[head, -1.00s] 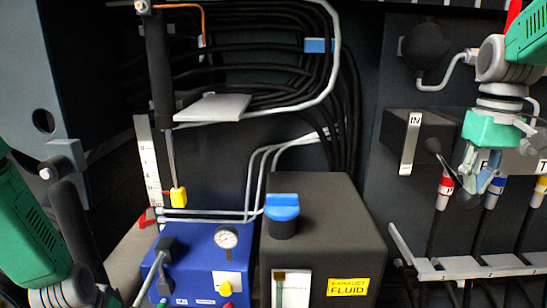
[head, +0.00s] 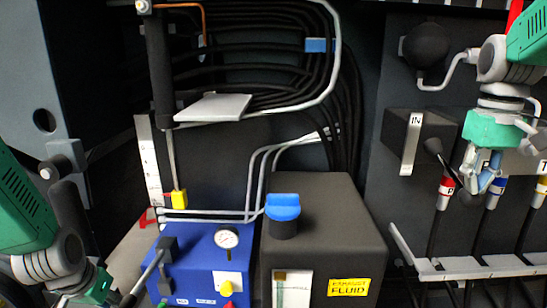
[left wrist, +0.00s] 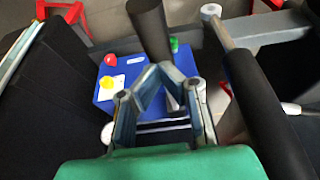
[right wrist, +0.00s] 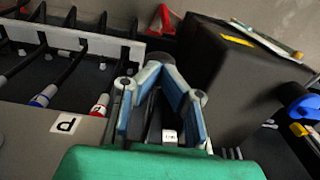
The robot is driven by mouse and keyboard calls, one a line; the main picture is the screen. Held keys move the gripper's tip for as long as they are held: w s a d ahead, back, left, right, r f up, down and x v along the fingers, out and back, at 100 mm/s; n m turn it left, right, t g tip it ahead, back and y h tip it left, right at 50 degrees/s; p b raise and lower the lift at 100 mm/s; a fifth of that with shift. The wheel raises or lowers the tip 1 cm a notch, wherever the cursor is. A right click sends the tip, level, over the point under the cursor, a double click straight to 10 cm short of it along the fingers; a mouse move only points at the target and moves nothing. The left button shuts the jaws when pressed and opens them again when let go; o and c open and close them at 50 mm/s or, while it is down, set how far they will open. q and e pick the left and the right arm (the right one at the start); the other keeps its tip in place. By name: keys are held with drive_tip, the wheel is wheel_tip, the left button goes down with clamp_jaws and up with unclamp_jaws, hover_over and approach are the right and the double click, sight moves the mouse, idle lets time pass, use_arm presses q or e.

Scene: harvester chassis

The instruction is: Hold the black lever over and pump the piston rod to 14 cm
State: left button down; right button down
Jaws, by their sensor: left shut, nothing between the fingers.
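The blue pump (head: 205,265) carries a slanted handle bar (head: 150,270). My left gripper (left wrist: 160,72) is shut and empty, close to a black grip (left wrist: 148,28).
The dark exhaust fluid tank (head: 330,230) with its blue cap (head: 282,207) stands right of the pump. A grey ledge (head: 225,107) sticks out beside the cylinder. Hoses with coloured collars (head: 446,188) hang below the right gripper. A gauge (head: 227,237) sits on the pump.

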idle(0.3)
drive_tip(key=shift+r, duration=3.8)
wheel_tip(320, 180, up, 12)
drive_tip(key=shift+w+f, duration=0.1)
drive_tip(key=shift+w, duration=0.05)
